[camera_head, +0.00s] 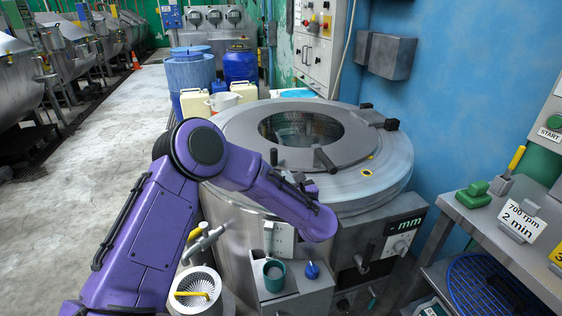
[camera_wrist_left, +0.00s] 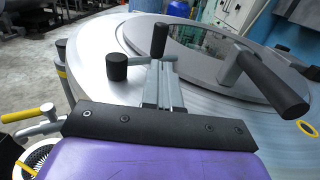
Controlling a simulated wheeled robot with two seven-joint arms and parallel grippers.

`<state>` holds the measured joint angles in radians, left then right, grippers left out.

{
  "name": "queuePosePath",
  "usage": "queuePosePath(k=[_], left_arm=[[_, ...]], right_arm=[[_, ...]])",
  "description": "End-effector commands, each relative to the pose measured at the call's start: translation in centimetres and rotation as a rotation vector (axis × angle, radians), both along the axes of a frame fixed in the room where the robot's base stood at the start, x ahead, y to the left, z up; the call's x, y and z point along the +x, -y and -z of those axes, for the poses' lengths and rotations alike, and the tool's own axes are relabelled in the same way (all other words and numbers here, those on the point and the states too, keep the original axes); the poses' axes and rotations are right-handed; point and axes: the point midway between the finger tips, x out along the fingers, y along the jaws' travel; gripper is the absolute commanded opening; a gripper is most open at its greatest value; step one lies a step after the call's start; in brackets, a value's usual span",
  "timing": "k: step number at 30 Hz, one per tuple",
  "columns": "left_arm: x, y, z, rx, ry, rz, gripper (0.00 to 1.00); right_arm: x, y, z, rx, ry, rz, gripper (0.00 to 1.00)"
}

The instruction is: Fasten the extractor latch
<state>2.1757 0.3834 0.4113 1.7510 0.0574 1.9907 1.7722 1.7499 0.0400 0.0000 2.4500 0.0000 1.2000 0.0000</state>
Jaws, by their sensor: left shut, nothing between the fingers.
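The extractor (camera_head: 385,185) is a round steel drum machine with a flat grey lid (camera_head: 240,130) that has a round window. A lid handle with a black grip (camera_head: 325,160) stands near its front edge; it is large at the right of the left wrist view (camera_wrist_left: 270,85). A small black knob (camera_head: 273,157) sits at the front left rim. The wrist view shows two black knobs, one at the rim (camera_wrist_left: 117,67) and one beyond the fingers (camera_wrist_left: 159,40); which part is the latch is unclear. My left gripper (camera_head: 299,181) is shut and empty above the front rim, its fingertips (camera_wrist_left: 160,64) close to the knobs.
A control panel with a dial (camera_head: 400,243) is on the extractor's front right. A steel table (camera_head: 480,222) stands at the right. Blue drums (camera_head: 190,75) and jerrycans (camera_head: 194,104) stand behind.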

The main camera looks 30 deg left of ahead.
Motion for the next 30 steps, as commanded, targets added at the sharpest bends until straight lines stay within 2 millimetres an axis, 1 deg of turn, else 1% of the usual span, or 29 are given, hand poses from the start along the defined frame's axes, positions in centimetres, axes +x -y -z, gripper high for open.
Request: queuePosePath(k=[1, 6, 9, 13, 17, 26, 28, 30], left_arm=[[0.6, -0.9, -0.2, -0.001, -0.001, -0.003, 0.0], [2.7, -3.9, -0.2, 0.001, -0.002, -0.002, 0.0], [3.8, -5.3, -0.2, 0.002, -0.003, -0.002, 0.0], [4.7, -6.4, -0.1, 0.002, -0.003, 0.0, 0.0], [5.0, -6.9, 0.0, 0.002, -0.002, 0.001, 0.0], [5.0, -7.0, 0.1, 0.002, -0.003, -0.002, 0.0], [4.7, -7.6, 0.1, 0.002, -0.002, -0.023, 0.0], [4.1, -8.9, 0.2, 0.004, -0.001, -0.069, 0.0]], right_arm=[[0.0, 0.0, -0.5, 0.0, 0.0, 0.0, 0.53], [0.0, 0.0, -1.2, 0.0, 0.0, 0.0, 0.53], [0.0, 0.0, -1.7, 0.0, 0.0, 0.0, 0.53], [0.0, 0.0, -2.0, 0.0, 0.0, 0.0, 0.53], [0.0, 0.0, -2.0, 0.0, 0.0, 0.0, 0.53], [0.0, 0.0, -2.0, 0.0, 0.0, 0.0, 0.53], [0.0, 0.0, -1.7, 0.0, 0.0, 0.0, 0.53], [0.0, 0.0, -1.3, 0.0, 0.0, 0.0, 0.53]])
